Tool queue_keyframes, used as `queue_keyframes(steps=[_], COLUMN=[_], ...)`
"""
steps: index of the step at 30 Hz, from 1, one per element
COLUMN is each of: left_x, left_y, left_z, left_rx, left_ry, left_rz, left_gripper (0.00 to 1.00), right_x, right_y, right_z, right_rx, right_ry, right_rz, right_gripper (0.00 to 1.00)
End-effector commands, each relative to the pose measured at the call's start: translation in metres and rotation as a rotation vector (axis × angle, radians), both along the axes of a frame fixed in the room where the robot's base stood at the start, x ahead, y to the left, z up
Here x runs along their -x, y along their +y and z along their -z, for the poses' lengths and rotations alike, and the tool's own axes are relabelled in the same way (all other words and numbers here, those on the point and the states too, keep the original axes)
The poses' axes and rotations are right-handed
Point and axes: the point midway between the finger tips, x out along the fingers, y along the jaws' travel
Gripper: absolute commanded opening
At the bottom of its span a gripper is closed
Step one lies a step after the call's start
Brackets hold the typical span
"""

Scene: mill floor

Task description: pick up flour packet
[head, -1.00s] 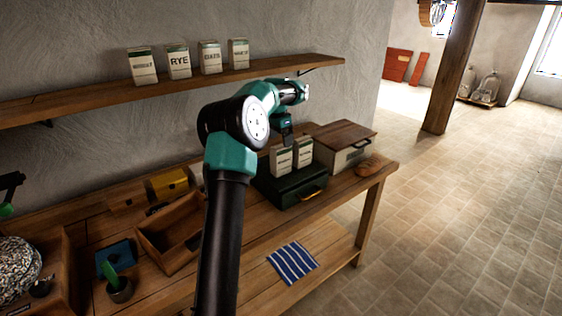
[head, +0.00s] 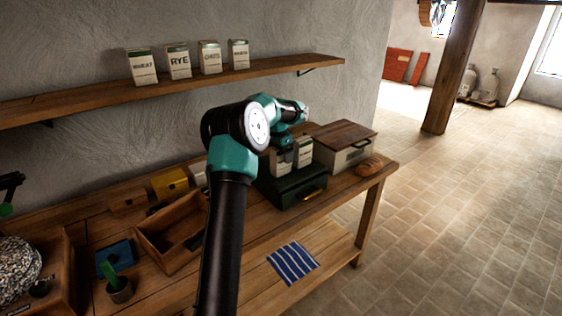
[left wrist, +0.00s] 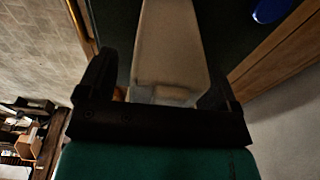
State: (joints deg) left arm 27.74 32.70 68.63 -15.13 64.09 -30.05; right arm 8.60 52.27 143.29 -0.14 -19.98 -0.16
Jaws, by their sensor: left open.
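Two white flour packets with green tops stand side by side on a dark green case on the bench. My left gripper (head: 283,143) is at the top of the left packet (head: 280,163), with the right packet (head: 304,154) close beside it. In the left wrist view a pale packet (left wrist: 168,50) lies between the two dark fingers of the open gripper (left wrist: 160,72). A gap shows on the left; whether the right finger touches is unclear. My right gripper is not in view.
A wall shelf (head: 260,75) above carries several labelled packets.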

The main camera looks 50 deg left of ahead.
Motion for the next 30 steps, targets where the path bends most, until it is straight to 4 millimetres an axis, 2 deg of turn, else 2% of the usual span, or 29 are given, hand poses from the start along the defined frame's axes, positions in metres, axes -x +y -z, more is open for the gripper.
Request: queue_keyframes(steps=[16, 30], left_x=[-0.0005, -0.0005], left_y=[-0.0001, -0.0001], left_z=[0.0042, 0.0041], left_rx=[-0.001, -0.001], left_ry=[-0.001, -0.001], left_rz=[0.0, 0.0], left_gripper=[0.85, 0.41], right_x=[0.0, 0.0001], right_y=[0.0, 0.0], right_z=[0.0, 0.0], right_rx=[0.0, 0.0], right_ry=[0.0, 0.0], right_rz=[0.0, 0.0], right_gripper=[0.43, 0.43])
